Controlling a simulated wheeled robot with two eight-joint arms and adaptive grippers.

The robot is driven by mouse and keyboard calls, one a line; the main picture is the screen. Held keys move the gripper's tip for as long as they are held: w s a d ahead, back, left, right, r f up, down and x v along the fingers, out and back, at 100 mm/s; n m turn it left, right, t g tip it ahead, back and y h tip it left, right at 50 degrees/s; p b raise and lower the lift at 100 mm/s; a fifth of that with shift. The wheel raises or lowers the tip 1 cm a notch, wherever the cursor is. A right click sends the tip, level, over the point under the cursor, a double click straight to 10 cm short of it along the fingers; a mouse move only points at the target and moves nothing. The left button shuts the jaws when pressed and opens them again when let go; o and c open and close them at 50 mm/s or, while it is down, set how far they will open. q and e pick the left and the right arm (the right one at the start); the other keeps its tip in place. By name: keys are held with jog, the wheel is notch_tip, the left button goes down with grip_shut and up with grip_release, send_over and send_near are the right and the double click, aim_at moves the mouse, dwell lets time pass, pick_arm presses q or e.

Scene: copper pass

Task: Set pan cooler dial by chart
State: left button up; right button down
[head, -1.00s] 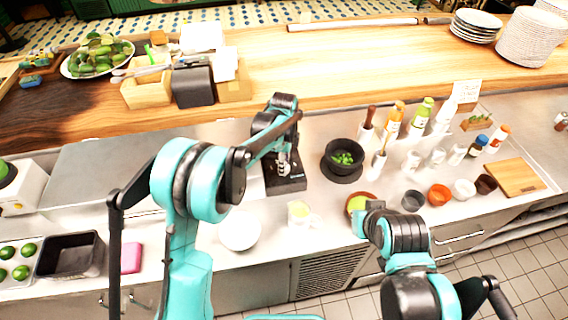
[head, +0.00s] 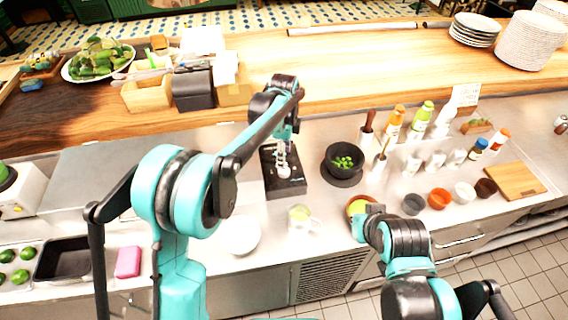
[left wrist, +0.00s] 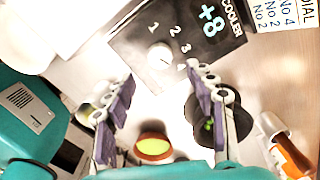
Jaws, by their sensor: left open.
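The pan cooler dial is a white round knob (left wrist: 159,56) on a black panel (left wrist: 135,43) marked 1, 2, 3 and "+8 COOLER". Its pointer setting is too small to read surely. In the head view the panel (head: 287,188) lies on the steel counter left of a black pot. A white chart card (left wrist: 287,20) headed DIAL, with lines No 4, No 2, No 2, is partly cut off in the left wrist view. My left gripper (left wrist: 160,80) is open and empty, above the panel with the knob beyond its fingertips. It also shows in the head view (head: 284,152). My right gripper's fingers are not visible.
The black pot (head: 343,160) with green pieces stands right of the panel. A mug (head: 302,217), a white bowl (head: 240,236) and an orange-rimmed bowl (head: 358,206) stand in front. Bottles and small cups crowd the right. A raised wooden ledge (head: 350,75) runs behind.

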pick_arm(q)
notch_tip(320, 180, up, 5)
jog(key=shift+r, duration=0.1)
dwell(0.3)
jog(key=s+a+n+b, duration=0.1)
jog(key=s+a+n, duration=0.1)
jog(key=s+a+r+n+t, duration=0.1)
jog(key=s+a, duration=0.1)
jog(key=s+a+r+n+t+b, duration=0.1)
jog(key=s+a+n, duration=0.1)
jog(key=shift+s+a+r+n+b, duration=0.2)
jog(key=shift+s+a+n+b, duration=0.1)
jog(key=shift+a, duration=0.1)
jog(key=s+a+f+n+t+b, duration=0.1)
jog(key=s+a+f+n, duration=0.2)
jog(key=s+n, duration=0.2)
jog(key=s+a+f+n+t+b, duration=0.2)
jog(key=s+a+f+n, duration=0.1)
jog(key=s, duration=0.5)
jog(key=s+a+f+n+t+b, duration=0.2)
jog(key=s+a+f+n, duration=0.1)
jog(key=s+a+n, duration=0.2)
jog(key=shift+s+f+n, duration=0.3)
jog(key=shift+s+n, duration=0.35)
jog(key=shift+n, duration=0.25)
